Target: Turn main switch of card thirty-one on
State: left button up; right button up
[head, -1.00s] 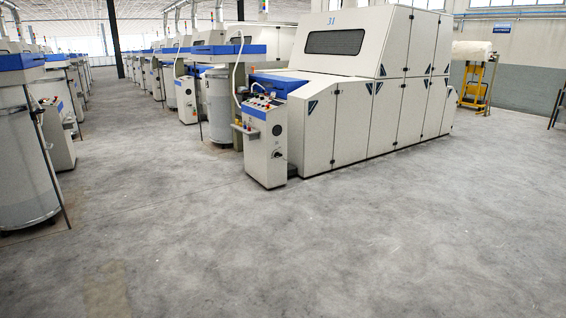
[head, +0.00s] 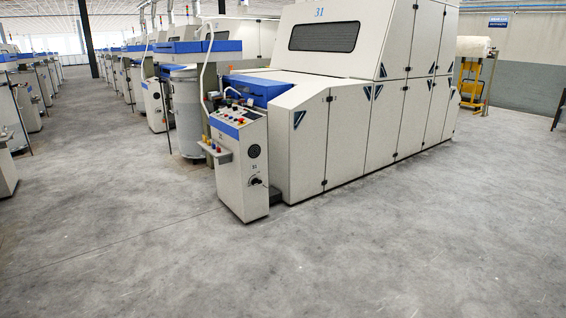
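Card thirty-one (head: 345,120) is the large off-white machine with blue trim, marked "31" at its top. Its control cabinet (head: 232,165) stands at its near left corner. The cabinet has a sloped panel (head: 232,117) with small coloured buttons on top. A black round rotary switch (head: 256,182) sits low on the cabinet's right-hand face, with a dark round vent or dial (head: 254,151) above it. The switch is too small to tell its position. Neither of my grippers shows in the head view.
The grey concrete floor (head: 330,250) in front of the cabinet is clear. A small shelf (head: 213,152) with coloured items juts from the cabinet's left. A grey can (head: 186,110) stands behind it. A yellow trolley (head: 474,82) stands at the far right.

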aim_at(256, 182)
jog(key=i, duration=2.5)
jog(key=i+z, duration=0.1)
jog(key=i, duration=0.4)
jog(key=i+j+z, duration=0.1)
jog(key=i, duration=0.4)
jog(key=i+j+z, duration=0.1)
jog(key=i, duration=0.4)
jog(key=i+j+z, duration=0.1)
jog(key=i, duration=0.4)
jog(key=j, duration=0.1)
